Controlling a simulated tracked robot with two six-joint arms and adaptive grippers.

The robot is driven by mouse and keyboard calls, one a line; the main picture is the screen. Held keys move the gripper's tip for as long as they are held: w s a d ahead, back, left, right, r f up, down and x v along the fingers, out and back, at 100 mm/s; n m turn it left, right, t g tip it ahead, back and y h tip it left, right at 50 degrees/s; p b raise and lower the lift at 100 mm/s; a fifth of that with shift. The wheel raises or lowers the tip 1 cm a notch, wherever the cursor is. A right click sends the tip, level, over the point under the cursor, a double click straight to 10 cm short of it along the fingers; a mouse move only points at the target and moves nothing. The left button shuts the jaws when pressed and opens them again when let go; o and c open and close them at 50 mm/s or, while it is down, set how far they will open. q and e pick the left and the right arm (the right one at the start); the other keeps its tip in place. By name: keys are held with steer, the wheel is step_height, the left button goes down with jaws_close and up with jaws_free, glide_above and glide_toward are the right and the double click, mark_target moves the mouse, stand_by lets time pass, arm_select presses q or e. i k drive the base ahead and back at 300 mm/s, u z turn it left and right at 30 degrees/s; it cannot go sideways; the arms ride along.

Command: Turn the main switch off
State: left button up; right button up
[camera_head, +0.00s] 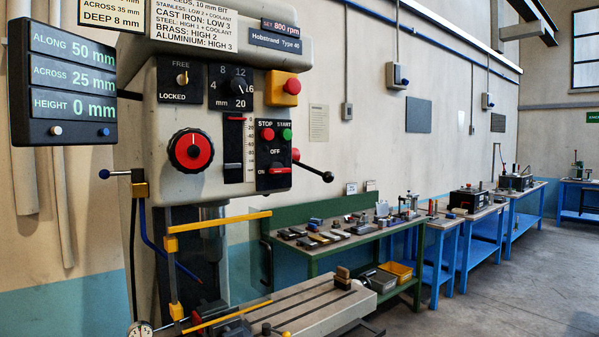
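The main switch appears to be the red bar (280,170) low on the black control panel (274,146) on the head of the drilling machine. The bar lies level beside the word ON, below the word OFF. Above it on the same panel are a red STOP button (267,134) and a green START button (285,134). Neither my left gripper nor my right gripper shows in this view.
A black-knobbed lever (320,174) sticks out right of the panel. A yellow box with a red button (283,88) sits above. Yellow guard bars (220,222) and the machine table (310,305) are below. A tool-covered bench (330,240) stands behind; floor at right is clear.

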mark_target(276, 170)
steer(key=u, duration=0.15)
steer(key=i, duration=0.9)
steer(key=z, duration=0.1)
